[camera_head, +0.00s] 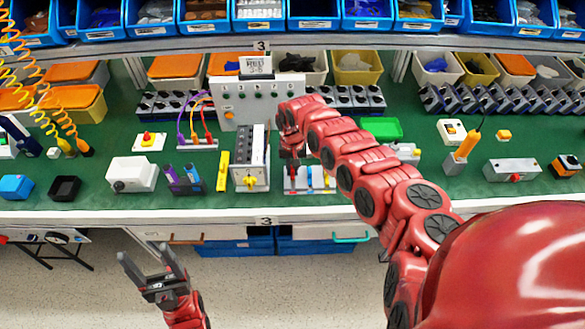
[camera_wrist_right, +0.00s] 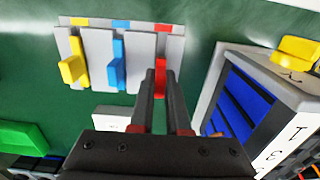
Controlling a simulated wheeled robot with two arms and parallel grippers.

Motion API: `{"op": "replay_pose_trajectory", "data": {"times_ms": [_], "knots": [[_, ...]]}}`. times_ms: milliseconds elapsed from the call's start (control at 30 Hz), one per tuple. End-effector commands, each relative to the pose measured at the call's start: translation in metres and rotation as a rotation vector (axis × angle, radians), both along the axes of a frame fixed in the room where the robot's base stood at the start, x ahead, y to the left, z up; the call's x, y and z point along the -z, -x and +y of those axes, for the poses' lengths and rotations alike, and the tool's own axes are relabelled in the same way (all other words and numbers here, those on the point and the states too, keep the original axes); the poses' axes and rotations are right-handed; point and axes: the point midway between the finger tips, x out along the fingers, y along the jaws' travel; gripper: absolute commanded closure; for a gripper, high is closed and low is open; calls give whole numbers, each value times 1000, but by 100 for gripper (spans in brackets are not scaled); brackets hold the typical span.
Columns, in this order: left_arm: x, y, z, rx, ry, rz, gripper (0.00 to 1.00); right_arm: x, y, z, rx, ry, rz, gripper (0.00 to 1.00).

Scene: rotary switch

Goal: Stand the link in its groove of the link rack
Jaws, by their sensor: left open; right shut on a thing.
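The link rack (camera_wrist_right: 97,50) is a light grey block with yellow, blue and red marks along one edge. A yellow link (camera_wrist_right: 74,68) and a blue link (camera_wrist_right: 117,65) stand in its grooves. A red link (camera_wrist_right: 160,68) lies in line with the red mark, between the fingertips of my right gripper (camera_wrist_right: 159,76), which is shut on it. I cannot tell how deep the red link sits. In the head view the rack (camera_head: 302,184) is under my right gripper (camera_head: 291,168). My left gripper (camera_head: 146,254) is open and empty in front of the bench.
A switch box (camera_head: 249,180) with a yellow knob stands close left of the rack. A grey panel (camera_head: 258,105) stands behind. A green block (camera_head: 382,128) lies to the right. Shelves with bins line the back.

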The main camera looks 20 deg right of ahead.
Motion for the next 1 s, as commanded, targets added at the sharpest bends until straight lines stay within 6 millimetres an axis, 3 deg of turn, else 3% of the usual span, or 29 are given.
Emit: {"op": "replay_pose_trajectory", "data": {"times_ms": [467,500,667,1000], "knots": [[11,0,0,0,0,0,31,15,0,-1,1,0,0,100],[10,0,0,0,0,0,31,14,0,-1,1,0,0,79],[10,0,0,0,0,0,31,14,0,-1,1,0,0,51],[10,0,0,0,0,0,31,11,0,0,1,-1,-1,51]]}}
